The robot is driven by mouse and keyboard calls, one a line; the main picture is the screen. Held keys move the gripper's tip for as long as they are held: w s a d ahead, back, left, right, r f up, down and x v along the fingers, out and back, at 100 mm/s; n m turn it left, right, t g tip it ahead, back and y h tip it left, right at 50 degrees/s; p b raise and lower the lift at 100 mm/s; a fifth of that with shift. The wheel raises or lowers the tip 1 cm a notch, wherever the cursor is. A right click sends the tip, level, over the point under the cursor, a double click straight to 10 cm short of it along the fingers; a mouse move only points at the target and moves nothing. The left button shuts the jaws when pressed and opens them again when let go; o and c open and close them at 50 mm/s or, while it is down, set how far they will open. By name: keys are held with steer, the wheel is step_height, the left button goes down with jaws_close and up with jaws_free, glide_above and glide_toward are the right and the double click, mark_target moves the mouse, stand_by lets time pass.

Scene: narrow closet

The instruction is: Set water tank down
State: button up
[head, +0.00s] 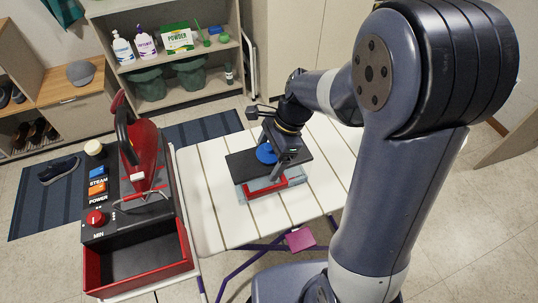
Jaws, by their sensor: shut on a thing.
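The water tank has a flat dark top (243,165), a round blue cap, a red part on its near side and a pale grey-blue body below. It is over the white slatted board in the middle of the view. My gripper (284,158) comes down from above and is shut on the tank at its right side, beside the blue cap. The fingertips are small and partly hidden by my wrist. I cannot tell whether the tank's underside touches the board (207,225) or is slightly above it.
A steam station (115,215) with a red iron (146,155) stands left of the board; its red-walled front bay (140,282) is empty. Behind is a shelf (180,65) with bottles and a powder box. A shoe (58,170) lies on a striped mat. Bare board surrounds the tank.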

steer(key=shift+f, duration=0.15)
steer(key=o, duration=1.9)
steer(key=v, duration=1.2)
